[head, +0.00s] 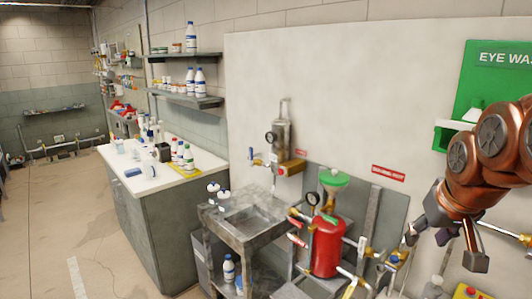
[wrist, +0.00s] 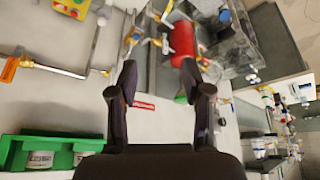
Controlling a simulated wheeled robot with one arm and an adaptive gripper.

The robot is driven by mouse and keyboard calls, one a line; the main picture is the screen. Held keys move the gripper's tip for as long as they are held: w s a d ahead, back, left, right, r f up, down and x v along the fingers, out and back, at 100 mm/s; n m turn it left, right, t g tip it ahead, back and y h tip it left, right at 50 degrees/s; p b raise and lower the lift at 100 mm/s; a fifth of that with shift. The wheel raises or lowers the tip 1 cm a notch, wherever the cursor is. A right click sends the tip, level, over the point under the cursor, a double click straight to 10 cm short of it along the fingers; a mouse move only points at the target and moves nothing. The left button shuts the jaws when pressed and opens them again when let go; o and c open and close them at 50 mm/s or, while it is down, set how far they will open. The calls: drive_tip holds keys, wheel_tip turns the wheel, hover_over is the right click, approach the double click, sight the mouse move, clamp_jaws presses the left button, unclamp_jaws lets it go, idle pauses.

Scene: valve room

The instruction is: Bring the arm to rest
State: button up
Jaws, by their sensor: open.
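My gripper (head: 447,250) is at the right of the head view, at the end of my copper-coloured arm, raised in front of the white wall panel. In the wrist view my gripper (wrist: 160,85) shows two dark fingers spread apart with nothing between them. The wrist view is turned well over, and the red tank (wrist: 182,42) appears beyond the fingertips. In the head view the red tank (head: 327,246) stands left of my gripper, apart from it.
A green eye wash sign (head: 490,85) is behind my arm. A metal sink (head: 255,213) stands left of the red tank. A white-topped counter (head: 140,178) with bottles and wall shelves (head: 190,99) lie further left. Open floor (head: 60,220) is at far left.

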drive_tip(key=s+a+f+n+g, duration=0.1)
drive_tip(key=s+a+f+g, duration=0.2)
drive_tip(key=s+a+f, duration=0.4)
wheel_tip(320, 180, down, 3)
drive_tip(key=shift+s+a+r+y, duration=0.1)
drive_tip(key=shift+s+a+y, duration=0.25)
drive_tip(key=shift+s, duration=0.3)
drive_tip(key=s+a+f+g, duration=0.1)
drive_tip(key=s+f, duration=0.2)
drive_tip(key=s, duration=0.1)
drive_tip(key=s+a+f+g, duration=0.1)
drive_tip(key=s+f, duration=0.2)
drive_tip(key=s, duration=0.2)
drive_tip(key=s+a+f+g, duration=0.2)
drive_tip(key=s+f, duration=0.1)
drive_tip(key=s, duration=0.2)
drive_tip(key=shift+s+f, duration=0.1)
drive_tip(key=shift+f, duration=0.2)
drive_tip(key=shift+c, duration=0.2)
